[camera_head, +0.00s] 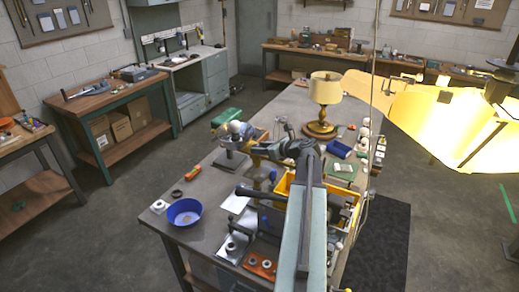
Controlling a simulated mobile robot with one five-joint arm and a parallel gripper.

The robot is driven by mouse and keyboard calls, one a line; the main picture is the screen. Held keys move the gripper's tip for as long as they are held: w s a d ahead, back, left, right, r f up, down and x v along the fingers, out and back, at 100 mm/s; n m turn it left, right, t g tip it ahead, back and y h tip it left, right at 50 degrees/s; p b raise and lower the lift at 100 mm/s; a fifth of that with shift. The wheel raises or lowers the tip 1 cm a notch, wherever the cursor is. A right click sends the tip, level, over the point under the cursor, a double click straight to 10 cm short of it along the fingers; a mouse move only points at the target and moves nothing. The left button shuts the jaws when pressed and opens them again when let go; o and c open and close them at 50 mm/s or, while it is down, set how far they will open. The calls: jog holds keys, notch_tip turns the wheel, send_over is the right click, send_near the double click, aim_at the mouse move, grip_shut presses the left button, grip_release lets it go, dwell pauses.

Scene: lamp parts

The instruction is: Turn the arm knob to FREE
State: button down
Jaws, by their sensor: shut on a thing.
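My gripper (254,148) is at the left end of my arm, low over the grey central workbench (205,225). It is shut on a small part at the small stand (230,158), apparently the arm knob. My own wrist and the small size hide the knob's shape, so its FREE mark and turn angle cannot be read. A pale round piece (234,127) and a tan piece sit at the top of the stand, just left of my gripper.
A lit table lamp (325,90) stands behind my arm. A blue bowl (184,211), an orange-red part and a white card lie to the front left. A yellow bin (285,186) is beside my arm. A large glowing shade (430,110) hangs at right.

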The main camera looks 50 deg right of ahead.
jog(key=n+y, duration=0.1)
jog(key=d+n+y, duration=0.1)
jog(key=y, duration=0.1)
jog(key=shift+w+n+g, duration=0.15)
jog(key=shift+n+g, duration=0.15)
jog(key=shift+n, duration=0.1)
jog(key=n+y, duration=0.1)
jog(key=n+g+y, duration=0.1)
jog(key=n+y, duration=0.1)
jog(key=y, duration=0.1)
jog(key=shift+w+d+n+g, duration=0.15)
jog(key=shift+d+n+g, duration=0.15)
jog(key=shift+g, duration=0.1)
jog(key=n+g+y, duration=0.2)
jog(key=shift+w+d+n+y, duration=0.1)
jog(key=shift+w+n+y, duration=0.05)
jog(key=shift+n+y, duration=0.2)
jog(key=shift+n+g+y, duration=0.35)
jog(key=shift+n+g, duration=0.3)
jog(key=shift+g, duration=0.05)
jog(key=shift+n+g, duration=0.3)
jog(key=c, duration=0.9)
grip_release()
jog(key=shift+o, duration=0.2)
